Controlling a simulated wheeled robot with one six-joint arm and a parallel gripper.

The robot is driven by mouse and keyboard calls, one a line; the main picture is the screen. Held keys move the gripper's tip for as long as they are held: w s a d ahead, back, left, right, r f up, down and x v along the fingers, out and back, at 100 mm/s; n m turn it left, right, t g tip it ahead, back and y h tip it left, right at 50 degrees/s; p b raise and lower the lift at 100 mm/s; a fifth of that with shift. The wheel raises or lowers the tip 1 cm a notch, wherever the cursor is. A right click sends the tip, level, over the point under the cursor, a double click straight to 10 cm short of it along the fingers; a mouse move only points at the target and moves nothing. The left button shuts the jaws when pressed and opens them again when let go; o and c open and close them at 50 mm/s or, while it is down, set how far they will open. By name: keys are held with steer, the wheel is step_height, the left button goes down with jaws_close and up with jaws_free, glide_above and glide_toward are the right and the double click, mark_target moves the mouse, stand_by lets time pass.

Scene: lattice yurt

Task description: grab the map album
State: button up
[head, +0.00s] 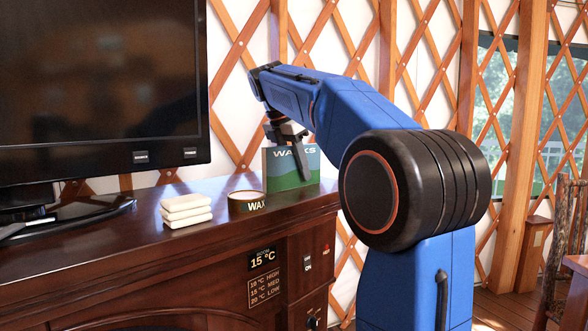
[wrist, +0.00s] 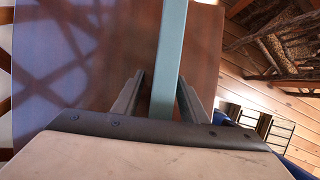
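The map album (head: 280,172), a teal and green upright book with "WALKS" partly showing on its cover, stands near the right end of the dark wooden cabinet top. My gripper (head: 303,162) reaches down over it, with one finger in front of the cover and hiding part of the lettering. In the wrist view the album's teal edge (wrist: 169,40) runs between the two fingers of my gripper (wrist: 162,80). The fingers are apart on either side of it, with a gap showing at the left finger. The far finger is hidden in the head view.
A round "WAX" tin (head: 247,201) and a stack of white blocks (head: 186,210) stand left of the album on the cabinet (head: 150,232). A large dark screen (head: 95,85) stands further left. A lattice wall is behind. A chair (head: 562,245) is at far right.

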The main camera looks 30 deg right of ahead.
jaws_close()
